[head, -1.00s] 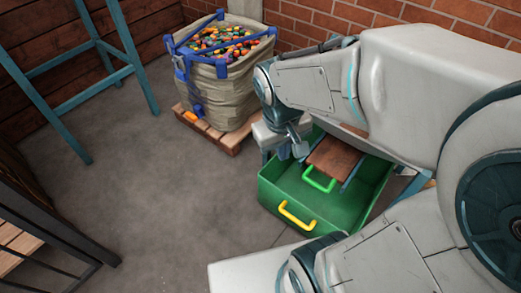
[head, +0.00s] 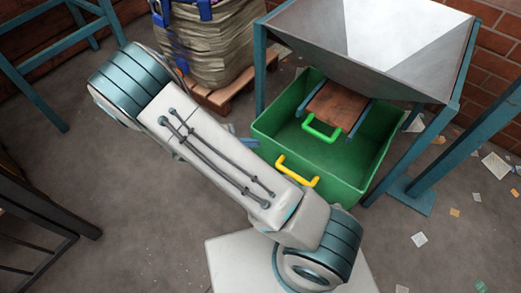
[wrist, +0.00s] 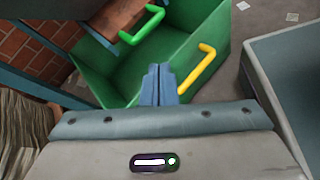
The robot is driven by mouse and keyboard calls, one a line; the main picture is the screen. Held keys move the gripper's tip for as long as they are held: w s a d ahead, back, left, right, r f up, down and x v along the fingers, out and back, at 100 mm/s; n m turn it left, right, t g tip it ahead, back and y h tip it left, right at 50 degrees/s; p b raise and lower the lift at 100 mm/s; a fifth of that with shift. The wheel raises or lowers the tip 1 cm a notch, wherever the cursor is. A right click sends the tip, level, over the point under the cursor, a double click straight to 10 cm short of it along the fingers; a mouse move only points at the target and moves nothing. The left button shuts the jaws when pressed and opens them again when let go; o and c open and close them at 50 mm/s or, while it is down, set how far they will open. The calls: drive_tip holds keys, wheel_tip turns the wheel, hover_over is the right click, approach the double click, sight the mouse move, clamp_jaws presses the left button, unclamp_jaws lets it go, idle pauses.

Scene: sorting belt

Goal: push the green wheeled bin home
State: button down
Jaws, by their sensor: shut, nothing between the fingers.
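The green bin (head: 345,176) stands on the floor under a metal hopper, with a yellow handle (head: 299,171) on its near side. Its wheels are not visible. A brown slide with a green handle (head: 321,129) hangs over its inside. In the head view my arm crosses in front of the bin's left side and hides most of my gripper. In the wrist view my gripper (wrist: 160,70) is shut and empty. Its fingertips appear against the green bin (wrist: 130,75), left of the yellow handle (wrist: 197,70). I cannot tell whether they touch the bin.
The hopper (head: 370,45) stands on blue legs around the bin. A filled sack (head: 215,50) on a wooden pallet is behind left. A blue frame (head: 40,55) and a dark railing (head: 40,215) are at left. Paper scraps litter the floor at right.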

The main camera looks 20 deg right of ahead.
sight(265, 137)
drive_tip(key=w+a+f+n+t+h+b, duration=0.15)
drive_tip(key=f+n+t+b, duration=0.3)
drive_tip(key=f, duration=0.55)
drive_tip(key=w+a+f+n+t+b, duration=0.25)
drive_tip(key=f+n+t, duration=0.3)
drive_tip(key=f, duration=0.35)
drive_tip(key=shift+n, duration=0.3)
drive_tip(key=b+x, duration=0.2)
drive_tip(key=x, duration=0.2)
drive_tip(key=b+x, duration=0.2)
drive_tip(key=x, duration=0.2)
drive_tip(key=f+b+x, duration=0.1)
drive_tip(key=x, duration=0.4)
drive_tip(key=shift+b, duration=0.4)
drive_tip(key=shift+w+d+r, duration=0.15)
drive_tip(key=shift+d, duration=0.1)
